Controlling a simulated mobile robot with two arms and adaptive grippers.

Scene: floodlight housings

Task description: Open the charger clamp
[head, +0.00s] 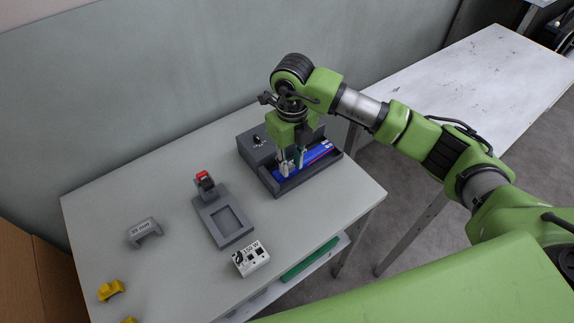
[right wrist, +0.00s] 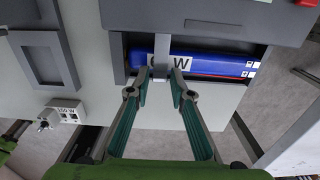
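The charger (head: 257,152) is a dark grey box at the right of the table; it also shows in the right wrist view (right wrist: 190,12). My right gripper (right wrist: 161,73) points down, one fingertip on each side of the clamp's near end. The tips are slightly apart. I cannot tell whether they press on it. My left gripper is out of view.
A grey holder (head: 241,236) with a red-topped latch (head: 204,178) stands left of the charger. A grey bracket (head: 144,232) and yellow parts (head: 111,290) lie at left. Table between them is clear.

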